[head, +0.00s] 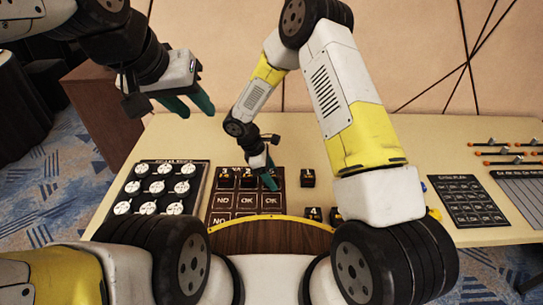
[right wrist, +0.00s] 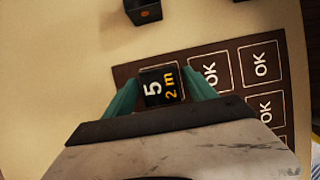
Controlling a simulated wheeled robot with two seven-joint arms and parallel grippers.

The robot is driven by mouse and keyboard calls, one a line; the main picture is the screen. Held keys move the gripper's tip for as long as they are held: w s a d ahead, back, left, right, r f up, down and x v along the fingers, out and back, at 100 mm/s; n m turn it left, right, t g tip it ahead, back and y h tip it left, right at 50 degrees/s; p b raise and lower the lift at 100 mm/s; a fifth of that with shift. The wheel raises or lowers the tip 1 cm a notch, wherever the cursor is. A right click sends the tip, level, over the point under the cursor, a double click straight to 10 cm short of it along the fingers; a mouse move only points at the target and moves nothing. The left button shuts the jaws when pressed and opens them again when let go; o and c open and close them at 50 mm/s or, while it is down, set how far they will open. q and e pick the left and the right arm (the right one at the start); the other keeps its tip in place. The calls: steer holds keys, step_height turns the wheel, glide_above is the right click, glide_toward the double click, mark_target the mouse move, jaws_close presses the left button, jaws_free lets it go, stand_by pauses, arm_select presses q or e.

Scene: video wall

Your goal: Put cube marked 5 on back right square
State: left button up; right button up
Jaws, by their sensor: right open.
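The cube marked 5 (right wrist: 160,85) is black, with "5" in white and "2 m" in orange on top. In the right wrist view it sits on the back right square of the dark board (right wrist: 124,72), whose OK squares lie beside it. My right gripper (head: 268,182) is over that square in the head view. Its teal fingers are open, one on each side of the cube; whether they touch it I cannot tell. In the head view the gripper mostly hides this cube. My left gripper (head: 188,104) is open and empty, raised above the table's left part.
Dark cubes stand on the board's back left (head: 226,178) and back middle. Another cube (head: 307,178) stands right of the board; a cube marked 4 (head: 314,214) is nearer me. A dial panel (head: 205,168) lies left, a keypad panel (head: 466,200) right.

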steer(key=v, duration=1.2)
step_height(320, 180, up, 10)
steer(key=m+y, duration=0.1)
steer(key=m, duration=0.3)
glide_above(276, 176)
steer(key=s+d+r+m+t+y, duration=0.2)
steer(key=s+d+r+m, duration=0.4)
steer(key=s+r, duration=0.3)
steer(key=s+d+r+m+t+y, duration=0.3)
steer(key=s+d+r+m, duration=0.3)
steer(key=s+r, duration=0.3)
steer(key=shift+s+d+m+t+y, duration=0.15)
steer(key=shift+d+m+t+y, duration=0.2)
steer(key=shift+m+t, duration=0.3)
steer(key=shift+d, duration=0.1)
